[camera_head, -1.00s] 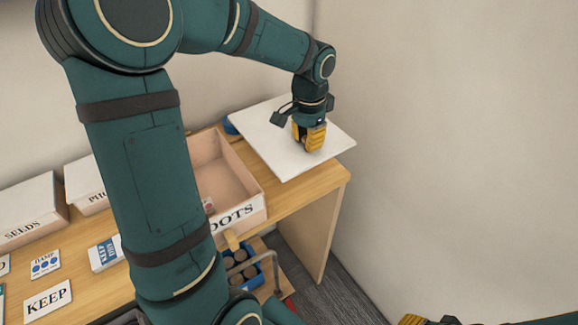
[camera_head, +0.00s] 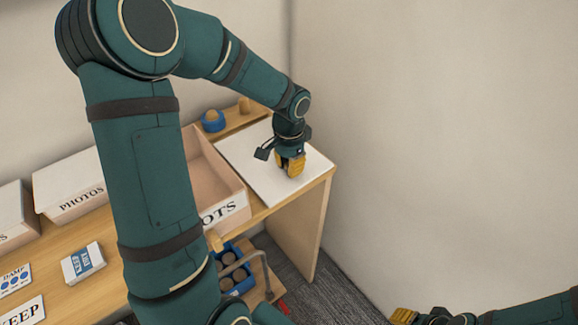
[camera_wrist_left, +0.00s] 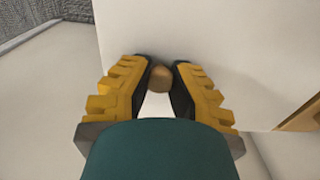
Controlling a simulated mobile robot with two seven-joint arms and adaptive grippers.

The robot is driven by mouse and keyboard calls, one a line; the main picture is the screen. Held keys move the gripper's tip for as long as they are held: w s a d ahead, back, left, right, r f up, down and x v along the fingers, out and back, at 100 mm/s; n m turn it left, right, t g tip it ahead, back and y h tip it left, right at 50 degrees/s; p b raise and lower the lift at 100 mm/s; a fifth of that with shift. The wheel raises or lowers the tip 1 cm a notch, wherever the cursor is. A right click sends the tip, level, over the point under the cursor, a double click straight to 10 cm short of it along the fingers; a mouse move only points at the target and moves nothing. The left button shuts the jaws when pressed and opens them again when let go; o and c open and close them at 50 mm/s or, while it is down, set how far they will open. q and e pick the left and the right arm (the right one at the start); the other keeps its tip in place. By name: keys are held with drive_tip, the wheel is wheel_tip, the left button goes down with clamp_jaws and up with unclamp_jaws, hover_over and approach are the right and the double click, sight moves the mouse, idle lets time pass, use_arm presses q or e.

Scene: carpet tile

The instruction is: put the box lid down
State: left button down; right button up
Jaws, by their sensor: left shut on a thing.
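The box lid (camera_head: 256,184) is a flat white panel at the right end of the wooden table, beside the open box. It also shows in the left wrist view (camera_wrist_left: 215,45). My left gripper (camera_head: 291,168) is over the lid, and in the left wrist view its yellow fingers (camera_wrist_left: 160,80) are shut on a small round wooden knob (camera_wrist_left: 160,79) on the lid. The open box (camera_head: 218,180) has a label ending in "OTS", partly hidden by my left arm. My right gripper (camera_head: 405,316) shows only in part at the bottom edge.
A closed box labelled PHOTOS (camera_head: 72,188) stands left of my arm. A blue ring-shaped thing (camera_head: 213,121) is on the table behind the lid. Cards, including one reading DAMP (camera_head: 14,279), lie at the front left. A blue crate with round items (camera_head: 234,272) is below the table.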

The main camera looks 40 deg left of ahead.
use_arm(q)
drive_tip(key=c, duration=0.9)
unclamp_jaws()
drive_tip(key=shift+c, duration=0.2)
wheel_tip(320, 180, up, 12)
drive_tip(key=p, duration=0.2)
drive_tip(key=shift+p, duration=0.4)
drive_tip(key=shift+s+d, duration=0.1)
